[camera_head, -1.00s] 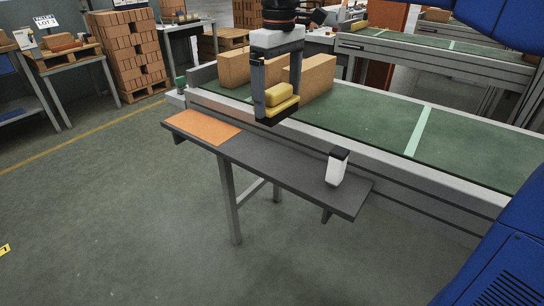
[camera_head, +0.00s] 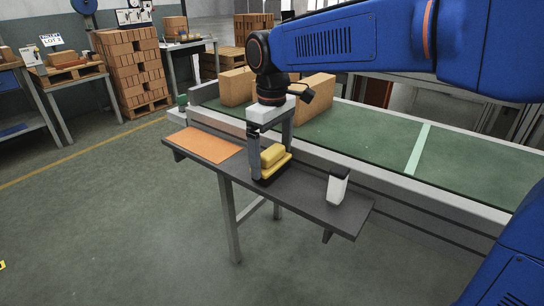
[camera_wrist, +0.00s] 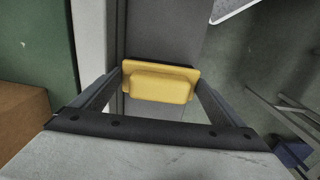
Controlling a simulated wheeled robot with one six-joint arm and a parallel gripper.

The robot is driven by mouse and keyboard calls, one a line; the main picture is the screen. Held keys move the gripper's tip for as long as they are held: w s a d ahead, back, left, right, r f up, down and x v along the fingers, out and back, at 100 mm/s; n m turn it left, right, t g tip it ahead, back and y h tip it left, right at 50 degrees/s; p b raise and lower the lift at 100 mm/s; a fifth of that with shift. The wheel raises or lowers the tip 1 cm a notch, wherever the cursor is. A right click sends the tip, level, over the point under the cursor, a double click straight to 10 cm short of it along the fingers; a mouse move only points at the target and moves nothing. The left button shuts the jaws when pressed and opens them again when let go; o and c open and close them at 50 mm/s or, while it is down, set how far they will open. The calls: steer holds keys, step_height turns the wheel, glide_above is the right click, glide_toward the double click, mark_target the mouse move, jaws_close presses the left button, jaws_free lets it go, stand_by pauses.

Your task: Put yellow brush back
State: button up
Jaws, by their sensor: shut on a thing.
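The yellow brush (camera_head: 272,160) has a block-shaped grip on a wider yellow base, with a dark underside. My gripper (camera_head: 270,172) is shut on it, one finger at each end.
The shelf's surface on either side of the brush is clear.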

mark_target(272, 150)
steer(key=shift+f, duration=0.3)
steer(key=o, duration=1.1)
steer(key=shift+r, duration=0.15)
step_height(272, 150, up, 12)
